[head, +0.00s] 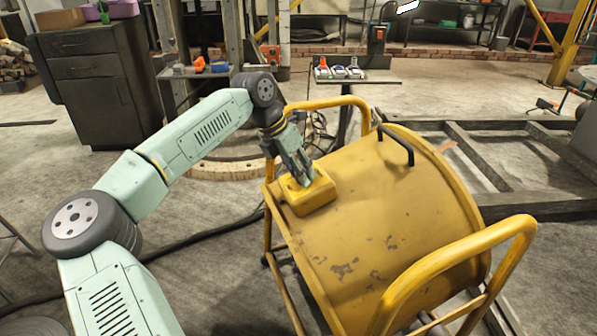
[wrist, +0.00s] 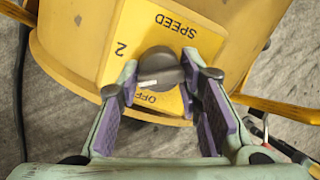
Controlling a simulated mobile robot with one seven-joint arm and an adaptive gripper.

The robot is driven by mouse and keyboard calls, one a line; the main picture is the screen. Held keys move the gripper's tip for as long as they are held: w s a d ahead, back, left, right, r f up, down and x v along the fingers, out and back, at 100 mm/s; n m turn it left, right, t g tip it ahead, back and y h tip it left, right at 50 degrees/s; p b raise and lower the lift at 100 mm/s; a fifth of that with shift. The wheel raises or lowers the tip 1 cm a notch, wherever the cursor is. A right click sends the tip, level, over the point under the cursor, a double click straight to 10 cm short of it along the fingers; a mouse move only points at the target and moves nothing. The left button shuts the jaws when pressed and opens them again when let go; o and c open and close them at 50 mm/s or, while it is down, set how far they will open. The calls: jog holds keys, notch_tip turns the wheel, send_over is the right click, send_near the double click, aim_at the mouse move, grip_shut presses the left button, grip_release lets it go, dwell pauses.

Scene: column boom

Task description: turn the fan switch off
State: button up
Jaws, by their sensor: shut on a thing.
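The yellow drum fan (head: 390,215) stands in a tubular frame, with a yellow control box (head: 312,198) on its upper left side. My gripper (head: 304,179) reaches down onto this box from the left. In the wrist view, the dark round switch knob (wrist: 160,66) sits on the box face between my fingertips (wrist: 160,78), which are shut on it. The face reads upside down: SPEED above the knob, 2 to its upper left, OFF just below. A white mark shows on the knob's lower left, close to OFF. Other position labels are hidden or not visible.
A black handle (head: 397,145) stands on the drum's top. Yellow tube rails (head: 460,262) flank it. A small table (head: 360,77) with coloured items stands behind, and a dark cabinet (head: 100,85) at the left. A cable crosses the floor left of the fan.

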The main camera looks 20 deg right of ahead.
jog(key=n+b, duration=0.1)
jog(key=n, duration=0.4)
jog(key=shift+n+t, duration=0.3)
jog(key=shift+n, duration=0.1)
jog(key=n, duration=0.2)
jog(key=n+b, duration=0.1)
jog(key=n, duration=0.2)
jog(key=shift+s+t+y, duration=0.15)
jog(key=shift+t+y, duration=0.15)
jog(key=shift+n, duration=0.4)
jog(key=o, duration=1.1)
jog(key=shift+d, duration=0.1)
jog(key=v, duration=1.2)
